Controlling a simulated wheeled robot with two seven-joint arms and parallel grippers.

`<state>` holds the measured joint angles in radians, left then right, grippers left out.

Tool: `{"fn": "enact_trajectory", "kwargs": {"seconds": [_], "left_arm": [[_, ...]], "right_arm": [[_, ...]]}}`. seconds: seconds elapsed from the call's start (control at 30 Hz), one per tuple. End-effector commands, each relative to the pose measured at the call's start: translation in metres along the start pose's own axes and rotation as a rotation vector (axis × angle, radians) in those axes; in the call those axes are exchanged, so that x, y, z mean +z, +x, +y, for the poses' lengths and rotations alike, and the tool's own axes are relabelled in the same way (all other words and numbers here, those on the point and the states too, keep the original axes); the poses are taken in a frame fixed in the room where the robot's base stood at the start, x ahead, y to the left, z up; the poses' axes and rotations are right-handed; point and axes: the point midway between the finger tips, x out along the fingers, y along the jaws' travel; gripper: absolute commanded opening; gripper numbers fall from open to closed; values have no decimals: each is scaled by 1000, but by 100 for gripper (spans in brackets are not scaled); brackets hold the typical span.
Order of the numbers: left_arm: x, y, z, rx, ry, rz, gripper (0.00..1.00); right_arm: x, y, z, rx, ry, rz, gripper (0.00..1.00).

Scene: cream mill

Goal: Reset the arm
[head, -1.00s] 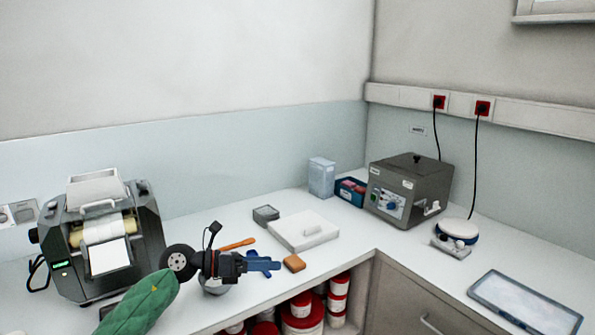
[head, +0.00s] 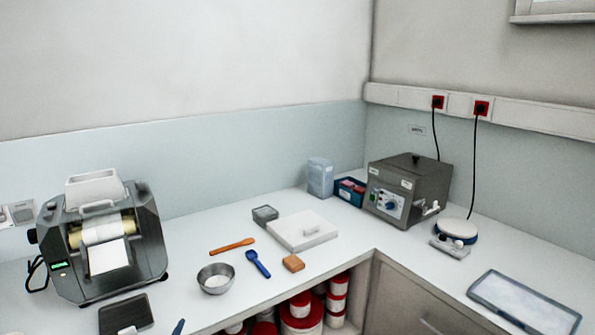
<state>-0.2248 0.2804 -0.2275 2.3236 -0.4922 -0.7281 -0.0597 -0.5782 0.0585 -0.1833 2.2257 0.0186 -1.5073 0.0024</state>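Neither of my arms nor grippers shows in the head view now. The counter where the left arm was is uncovered. A metal bowl (head: 216,279) with something white in it stands there. A blue scoop (head: 257,264) and an orange-brown spatula (head: 232,246) lie beside it on the counter.
A roller machine (head: 104,238) stands at the left, with a dark flat device (head: 126,314) in front. A white lidded box (head: 302,230), an orange-brown block (head: 293,263) and a small grey container (head: 265,214) sit mid-counter. A grey machine (head: 408,190) and a clear-topped tray (head: 523,304) are at right.

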Motion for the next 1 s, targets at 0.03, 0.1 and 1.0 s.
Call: {"fn": "enact_trajectory", "kwargs": {"seconds": [0.03, 0.1, 1.0], "left_arm": [[23, -15, 12, 41, -55, -94, 100], [52, -37, 29, 104, -127, -229, 100], [173, -244, 150, 579, -451, -1042, 100]], "right_arm": [[0, 0, 0, 0, 0, 0, 36], [0, 0, 0, 1, -1, 0, 36], [0, 0, 0, -1, 0, 0, 36]]}}
